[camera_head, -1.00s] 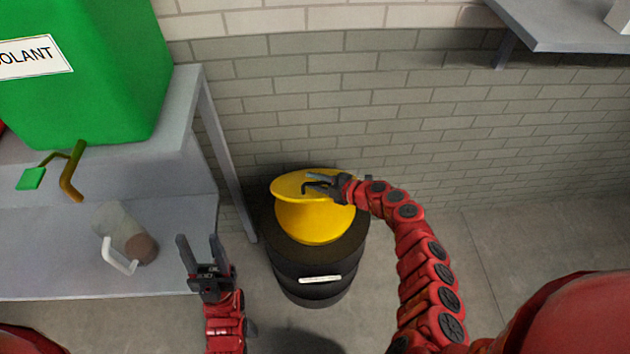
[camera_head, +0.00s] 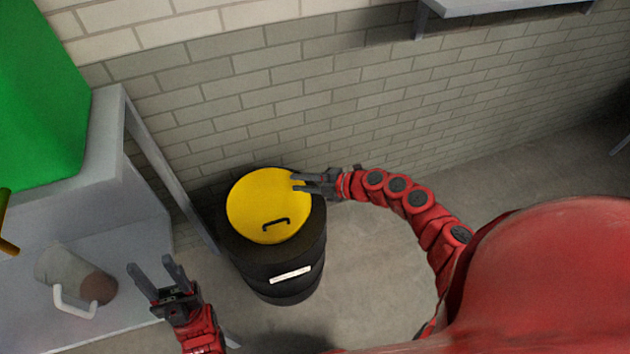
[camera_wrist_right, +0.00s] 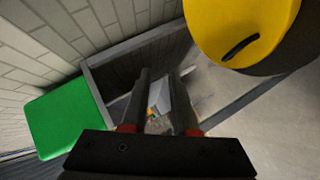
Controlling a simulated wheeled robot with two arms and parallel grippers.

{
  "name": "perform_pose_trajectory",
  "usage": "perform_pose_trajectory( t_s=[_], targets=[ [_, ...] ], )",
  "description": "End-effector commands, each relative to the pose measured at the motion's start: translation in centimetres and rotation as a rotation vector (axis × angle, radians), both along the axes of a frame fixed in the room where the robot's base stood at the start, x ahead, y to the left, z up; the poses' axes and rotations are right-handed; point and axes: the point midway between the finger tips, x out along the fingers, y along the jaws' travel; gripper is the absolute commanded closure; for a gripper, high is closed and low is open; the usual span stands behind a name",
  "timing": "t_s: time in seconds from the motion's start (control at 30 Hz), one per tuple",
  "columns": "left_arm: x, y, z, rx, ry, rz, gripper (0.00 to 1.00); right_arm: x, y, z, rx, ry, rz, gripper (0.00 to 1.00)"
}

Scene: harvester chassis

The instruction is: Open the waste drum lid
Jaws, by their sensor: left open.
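The waste drum (camera_head: 308,262) is black with a pale label and stands on the floor near the wall. Its round yellow lid (camera_head: 255,195) lies over the drum's top and looks shut, with its dark handle (camera_head: 276,224) near the front edge. The lid and handle also show at the upper right of the right wrist view (camera_wrist_right: 235,22). My right gripper (camera_head: 298,182) is open and empty at the lid's upper right edge, apart from the handle. My left gripper (camera_head: 155,268) is open and empty, to the left of the drum and in front of it.
A grey shelf unit (camera_head: 150,170) stands left of the drum, with a green container (camera_head: 40,110) on top and a clear jug (camera_head: 75,277) lower down. A brick wall (camera_head: 300,110) is behind. The floor right of the drum is clear.

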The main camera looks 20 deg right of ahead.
Motion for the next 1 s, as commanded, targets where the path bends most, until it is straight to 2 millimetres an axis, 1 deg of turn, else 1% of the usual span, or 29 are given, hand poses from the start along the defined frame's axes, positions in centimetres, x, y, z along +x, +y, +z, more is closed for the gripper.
perform_pose_trajectory(
  t_s=[0.03,0.13,0.37,0.9,1.0],
  targets=[
    [0.0,0.0,0.4,0.000,0.000,0.000,0.50,-0.5,-0.9,0.6,0.000,0.000,-0.005,0.73],
    [0.0,0.0,0.7,0.000,0.000,0.000,0.50,-1.4,-1.8,1.0,0.000,-0.001,-0.004,0.73],
    [0.0,0.0,0.9,0.000,0.000,0.000,0.50,-2.5,-3.0,1.6,-0.002,0.000,-0.003,0.73],
    [0.0,0.0,0.9,0.000,0.000,0.000,0.50,-2.6,-3.1,1.6,-0.002,0.000,0.000,0.73],
    [0.0,0.0,0.8,0.000,0.000,0.000,0.50,-2.9,-2.7,1.4,0.015,0.003,0.007,0.73]
  ],
)
